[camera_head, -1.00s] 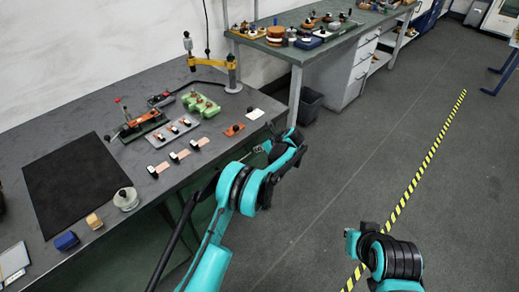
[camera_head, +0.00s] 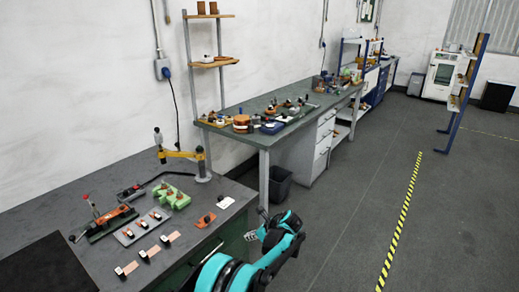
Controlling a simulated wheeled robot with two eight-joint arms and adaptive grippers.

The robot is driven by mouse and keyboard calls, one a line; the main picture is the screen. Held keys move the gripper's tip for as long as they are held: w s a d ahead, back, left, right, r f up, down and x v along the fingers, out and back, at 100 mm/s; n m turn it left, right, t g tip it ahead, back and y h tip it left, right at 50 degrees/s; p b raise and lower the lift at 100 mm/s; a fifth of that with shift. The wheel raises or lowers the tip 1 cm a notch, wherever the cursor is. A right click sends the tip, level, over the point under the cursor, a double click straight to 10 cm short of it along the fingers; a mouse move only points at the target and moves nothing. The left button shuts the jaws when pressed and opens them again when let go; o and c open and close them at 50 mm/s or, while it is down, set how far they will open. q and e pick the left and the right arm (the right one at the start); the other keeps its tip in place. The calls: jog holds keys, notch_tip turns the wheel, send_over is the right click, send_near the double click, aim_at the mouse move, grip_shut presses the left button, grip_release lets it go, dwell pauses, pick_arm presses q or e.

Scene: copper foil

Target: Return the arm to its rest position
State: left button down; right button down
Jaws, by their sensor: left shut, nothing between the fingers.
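My left arm (camera_head: 277,243), teal and black, comes in from the bottom edge, right of the near workbench (camera_head: 60,205). My left gripper (camera_head: 253,235) is small and partly hidden by its own arm. It appears just off the bench's right edge, above the floor, shut and empty. My right arm and gripper are out of view.
Copper foil strips (camera_head: 173,238) with clamps lie on the near bench, beside a grey clamp block (camera_head: 143,227), a green fixture (camera_head: 172,197) and an orange piece (camera_head: 206,220). A yellow jointed arm (camera_head: 182,154) stands behind. Open floor (camera_head: 345,210) lies to the right.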

pick_arm(q)
jog(key=s+a+r+n+h, duration=0.2)
jog(key=s+a+r+n, duration=0.35)
jog(key=s+r, duration=0.35)
jog(key=s+a+r+n+h, duration=0.2)
jog(key=s+a+r+n, duration=0.3)
jog(key=s+r+n, duration=0.3)
jog(key=s+a+n+t+h, duration=0.1)
jog(key=s+n, duration=0.4)
jog(key=s, duration=0.6)
jog(key=s+f+n+t+h, duration=0.1)
jog(key=s+n, duration=0.5)
jog(key=s, duration=0.6)
jog(key=shift+a+f+h, duration=0.3)
jog(key=shift+a+h, duration=0.05)
jog(key=shift+h, duration=0.25)
